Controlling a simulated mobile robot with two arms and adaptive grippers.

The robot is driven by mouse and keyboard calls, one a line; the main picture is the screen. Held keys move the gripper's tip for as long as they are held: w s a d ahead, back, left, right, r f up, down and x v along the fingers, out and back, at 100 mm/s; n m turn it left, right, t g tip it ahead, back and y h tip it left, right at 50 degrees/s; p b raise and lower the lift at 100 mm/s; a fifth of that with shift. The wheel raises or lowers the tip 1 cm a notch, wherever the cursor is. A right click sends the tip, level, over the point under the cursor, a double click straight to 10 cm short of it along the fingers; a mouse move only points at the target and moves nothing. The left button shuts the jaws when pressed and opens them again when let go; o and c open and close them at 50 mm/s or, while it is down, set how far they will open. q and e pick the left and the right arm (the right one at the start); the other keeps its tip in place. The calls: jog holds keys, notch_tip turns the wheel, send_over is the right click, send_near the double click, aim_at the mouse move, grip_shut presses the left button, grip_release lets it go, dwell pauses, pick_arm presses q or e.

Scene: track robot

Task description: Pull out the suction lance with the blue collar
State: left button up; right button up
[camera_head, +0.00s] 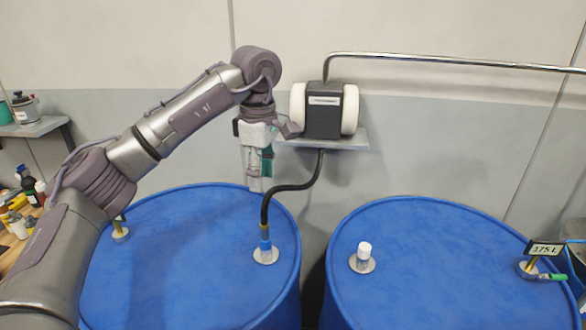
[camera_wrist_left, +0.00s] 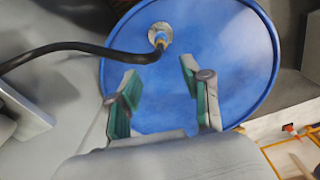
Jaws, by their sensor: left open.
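The suction lance with the blue collar (camera_head: 265,242) stands upright in the bung of the left blue drum (camera_head: 190,260). A black hose (camera_head: 292,187) runs from its top up to the pump. In the left wrist view the lance (camera_wrist_left: 160,38) shows near the drum's rim, beyond my fingertips. My left gripper (camera_head: 255,186) is open and empty, pointing down above the far part of this drum. It is apart from the lance and the hose. In the left wrist view its green-padded fingers (camera_wrist_left: 159,77) are spread over bare drum lid. The lance's lower part is hidden inside the drum.
The pump (camera_head: 324,110) with white ends sits on a wall shelf (camera_head: 345,140) close to my left gripper. A metal pipe (camera_head: 450,61) leads right from it. The right drum (camera_head: 430,270) has a white-capped fitting (camera_head: 364,252) and a "175 L" tag (camera_head: 545,248).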

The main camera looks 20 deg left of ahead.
aim_at(265, 238)
pick_arm(q)
notch_tip(265, 238, down, 14)
jog(key=p, duration=0.3)
jog(key=shift+a+r, duration=0.1)
jog(key=shift+a, duration=0.05)
grip_shut()
